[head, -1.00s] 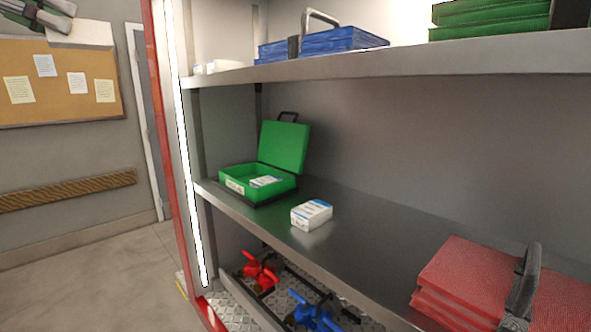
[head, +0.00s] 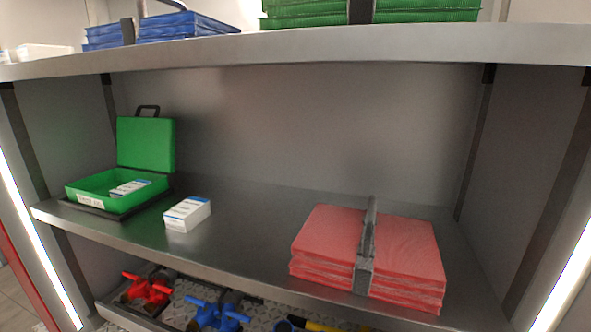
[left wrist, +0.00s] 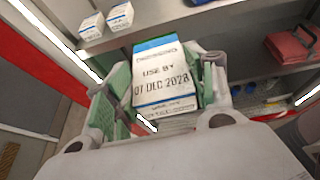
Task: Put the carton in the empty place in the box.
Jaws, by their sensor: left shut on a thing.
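In the left wrist view my left gripper (left wrist: 163,92) is shut on a white carton (left wrist: 163,80) with a blue top edge. Its printed face reads USE BY 07 DEC 2028. In the head view a green box (head: 119,190) stands open on the middle shelf at the left, its lid raised at the back. White cartons (head: 130,187) lie inside it; the empty place cannot be made out clearly. Another white and blue carton (head: 187,214) lies on the shelf just right of the box. Neither gripper shows in the head view.
Red folded bundles (head: 325,238) with a dark strap lie on the middle shelf (head: 245,228) at the right. The upper shelf (head: 300,47) carries blue and green bundles. Red and blue fittings (head: 147,290) are below. The shelf between carton and red bundles is clear.

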